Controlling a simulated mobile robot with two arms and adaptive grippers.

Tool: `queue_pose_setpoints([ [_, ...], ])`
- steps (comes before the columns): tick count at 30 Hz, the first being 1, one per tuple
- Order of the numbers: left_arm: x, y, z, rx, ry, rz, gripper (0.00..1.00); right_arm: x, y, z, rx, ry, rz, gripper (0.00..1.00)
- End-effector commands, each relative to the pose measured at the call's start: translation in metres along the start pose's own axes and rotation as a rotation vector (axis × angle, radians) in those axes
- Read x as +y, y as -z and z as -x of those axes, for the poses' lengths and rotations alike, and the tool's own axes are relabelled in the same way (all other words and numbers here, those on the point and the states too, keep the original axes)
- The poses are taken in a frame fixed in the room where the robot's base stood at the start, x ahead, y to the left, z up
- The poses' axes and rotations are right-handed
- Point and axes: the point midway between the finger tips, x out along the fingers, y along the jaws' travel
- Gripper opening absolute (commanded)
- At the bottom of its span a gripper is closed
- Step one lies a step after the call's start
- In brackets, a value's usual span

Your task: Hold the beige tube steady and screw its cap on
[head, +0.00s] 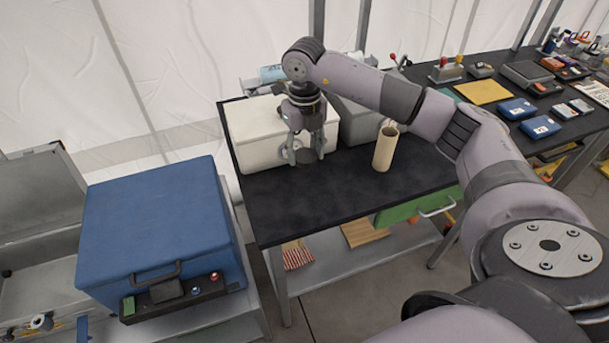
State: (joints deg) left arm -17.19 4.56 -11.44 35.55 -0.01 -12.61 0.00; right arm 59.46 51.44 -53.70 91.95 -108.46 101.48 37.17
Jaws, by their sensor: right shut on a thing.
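The beige tube (384,150) stands upright on the black tabletop, with a thin loop showing at its top end. No gripper touches it. My right gripper (306,158) points down, left of the tube and in front of a white box. It is shut on a small dark round piece, which looks like the cap (306,164), low over the tabletop. I cannot tell whether the cap touches the table. My left gripper is not in view.
The white box (262,135) stands close behind my right gripper, with a grey box (358,119) beside it. The black tabletop (310,205) is clear in front. A blue case (155,220) stands at left. A side table at right holds blue boxes (517,108) and several tools.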

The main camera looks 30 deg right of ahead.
Motion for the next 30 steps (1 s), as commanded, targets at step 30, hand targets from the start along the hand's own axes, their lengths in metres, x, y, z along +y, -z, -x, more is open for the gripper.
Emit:
queue_pose_setpoints([
  [30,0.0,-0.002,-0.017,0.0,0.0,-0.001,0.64,0.002,0.001,0.079,0.002,0.001,0.049,0.33],
])
